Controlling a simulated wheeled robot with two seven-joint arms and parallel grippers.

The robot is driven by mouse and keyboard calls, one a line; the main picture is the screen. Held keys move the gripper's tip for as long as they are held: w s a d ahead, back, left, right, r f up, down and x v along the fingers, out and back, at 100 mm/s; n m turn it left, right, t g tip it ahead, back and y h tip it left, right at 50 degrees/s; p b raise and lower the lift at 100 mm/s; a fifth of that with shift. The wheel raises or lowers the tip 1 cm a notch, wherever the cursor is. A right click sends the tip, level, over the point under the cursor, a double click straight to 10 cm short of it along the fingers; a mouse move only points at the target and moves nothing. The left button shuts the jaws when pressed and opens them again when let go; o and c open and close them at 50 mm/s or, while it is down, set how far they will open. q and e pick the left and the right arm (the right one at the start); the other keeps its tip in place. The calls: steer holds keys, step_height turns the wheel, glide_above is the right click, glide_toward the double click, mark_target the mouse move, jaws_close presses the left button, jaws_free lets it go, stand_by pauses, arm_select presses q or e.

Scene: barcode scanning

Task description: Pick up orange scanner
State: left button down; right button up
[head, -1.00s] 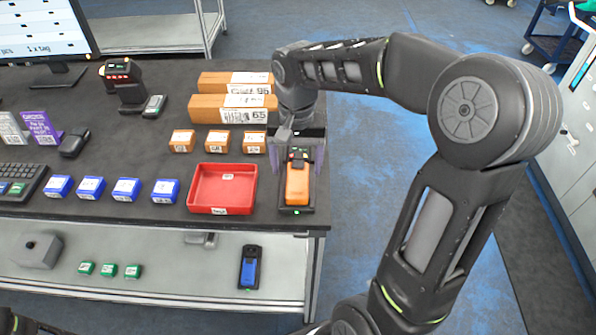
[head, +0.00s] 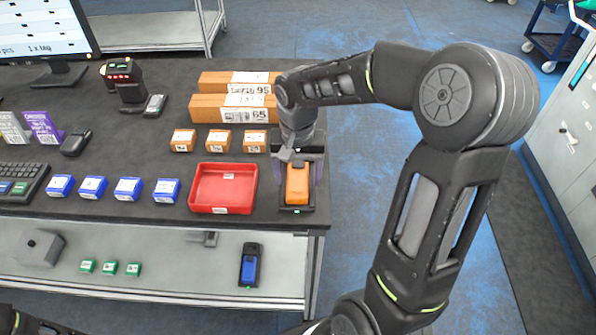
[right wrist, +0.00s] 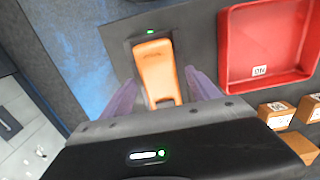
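The orange scanner (head: 297,184) lies in a black cradle (head: 297,209) with a small green light, near the table's front right edge. My right gripper (head: 299,176) is above it, reaching down from behind. In the right wrist view the orange scanner (right wrist: 155,70) lies between the two purple fingers of the right gripper (right wrist: 160,90). The fingers are open, one on each side, with gaps showing. The scanner's far end is hidden under the gripper body. My left gripper is not in view; only a bit of the left arm shows at the bottom left.
A red tray (head: 223,188) stands just left of the cradle. Small orange boxes (head: 218,141) and long cardboard boxes (head: 232,107) lie behind it. A blue scanner (head: 250,265) is on the lower shelf. Open floor lies right of the table.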

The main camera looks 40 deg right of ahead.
jaws_close()
stand_by(0.6)
